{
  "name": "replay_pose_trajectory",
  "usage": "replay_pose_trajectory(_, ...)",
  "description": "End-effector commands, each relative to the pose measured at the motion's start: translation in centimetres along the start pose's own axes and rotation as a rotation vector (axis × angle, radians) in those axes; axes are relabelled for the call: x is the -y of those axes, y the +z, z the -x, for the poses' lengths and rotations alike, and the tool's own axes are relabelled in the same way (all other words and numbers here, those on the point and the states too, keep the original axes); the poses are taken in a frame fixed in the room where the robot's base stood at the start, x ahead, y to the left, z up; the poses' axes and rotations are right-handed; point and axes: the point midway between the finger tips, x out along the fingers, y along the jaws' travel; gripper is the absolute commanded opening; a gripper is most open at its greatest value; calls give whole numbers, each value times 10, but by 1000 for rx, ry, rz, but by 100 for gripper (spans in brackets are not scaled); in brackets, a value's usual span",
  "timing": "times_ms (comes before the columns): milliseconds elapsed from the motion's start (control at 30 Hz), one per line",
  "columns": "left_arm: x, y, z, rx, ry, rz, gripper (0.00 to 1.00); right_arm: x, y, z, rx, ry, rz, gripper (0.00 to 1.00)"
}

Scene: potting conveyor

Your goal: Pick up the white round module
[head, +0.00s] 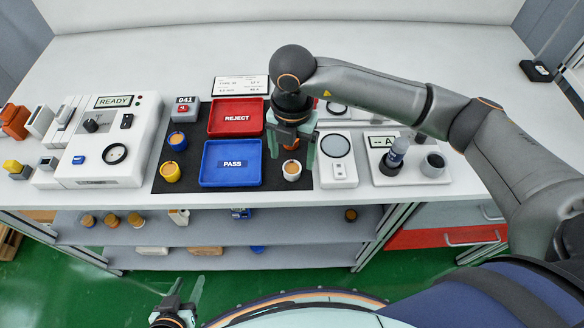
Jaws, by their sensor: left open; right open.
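The white round module (292,173) is a small white cup shape with a brown-orange top. It stands upright on the dark mat, just right of the blue PASS tray (203,178). My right gripper (291,153) is open and points down just behind and above the module, its pale green fingers apart. An orange-brown round thing (291,144) shows partly between those fingers; the gripper hides the rest. My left gripper (186,291) is open and empty, low over the floor in front of the bench.
A red REJECT tray (212,118) lies behind the PASS tray. A blue round module (177,141) and a yellow one (170,173) stand left of the trays. A white device with a round plate (337,147) sits close right of my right gripper.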

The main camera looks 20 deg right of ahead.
Motion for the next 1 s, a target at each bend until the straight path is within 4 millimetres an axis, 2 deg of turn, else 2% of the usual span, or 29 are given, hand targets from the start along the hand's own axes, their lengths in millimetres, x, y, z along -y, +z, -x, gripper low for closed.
replay_pose_trajectory(100, 0, -4, 3, 0, 0, 0, 50, 1, -1, -19, -3, -3, 0, 82)
replay_pose_trajectory(200, 0, -4, 4, 0, 0, 0, 50, 1, 0, -29, -2, -2, 0, 82)
replay_pose_trajectory(467, 0, -4, 3, -1, 0, 0, 50, 0, 0, -33, -1, 0, 2, 82)
replay_pose_trajectory(1000, 0, -5, 3, -3, -1, 0, 50, 0, 0, -33, -1, 0, 2, 24)
